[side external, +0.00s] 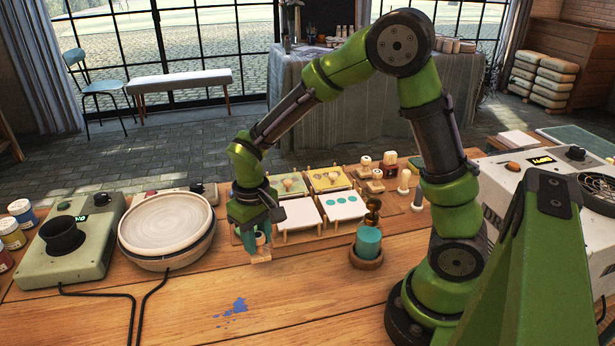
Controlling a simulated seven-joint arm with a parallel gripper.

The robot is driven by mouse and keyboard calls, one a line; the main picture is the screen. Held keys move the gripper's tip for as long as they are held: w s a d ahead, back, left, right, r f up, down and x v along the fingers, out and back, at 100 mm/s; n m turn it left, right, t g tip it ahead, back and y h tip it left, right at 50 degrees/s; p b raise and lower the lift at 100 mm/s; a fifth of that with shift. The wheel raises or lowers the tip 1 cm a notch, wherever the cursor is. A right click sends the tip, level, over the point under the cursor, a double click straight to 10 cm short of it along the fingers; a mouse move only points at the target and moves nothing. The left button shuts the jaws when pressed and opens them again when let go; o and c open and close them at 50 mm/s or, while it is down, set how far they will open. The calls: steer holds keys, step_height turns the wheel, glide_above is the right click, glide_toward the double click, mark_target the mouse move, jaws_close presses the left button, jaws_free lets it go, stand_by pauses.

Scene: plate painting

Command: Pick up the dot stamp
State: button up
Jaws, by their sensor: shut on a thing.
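My gripper (258,243) points down at the left front edge of the group of small trays, low over the wooden table. Its fingers are shut on a small pale wooden piece (261,256), which shows just under the fingertips. The fingers hide most of it, so I cannot tell whether it is the dot stamp or whether it touches the table.
A white tile with teal dots (343,206) lies right of my gripper. A teal pot with a brass top (368,241) stands farther right. A round pale plate on a wheel (165,228) is left. Blue paint marks (238,306) lie on the clear front table.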

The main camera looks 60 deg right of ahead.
steer(key=s+d+r, duration=0.1)
steer(key=s, duration=1.2)
steer(key=shift+s+d, duration=0.15)
steer(key=shift+d, duration=0.15)
steer(key=shift+r, duration=0.1)
steer(key=o, duration=0.5)
steer(key=c, duration=0.3)
steer(key=w+d+r, duration=0.2)
steer(key=w+d, duration=0.1)
steer(key=w, duration=0.9)
steer(key=w+d+r, duration=0.1)
steer(key=w+d, duration=0.2)
steer(key=w, duration=0.9)
steer(key=shift+s+d+f, duration=0.1)
steer(key=shift+d+f, duration=0.05)
steer(key=shift+f, duration=2.55)
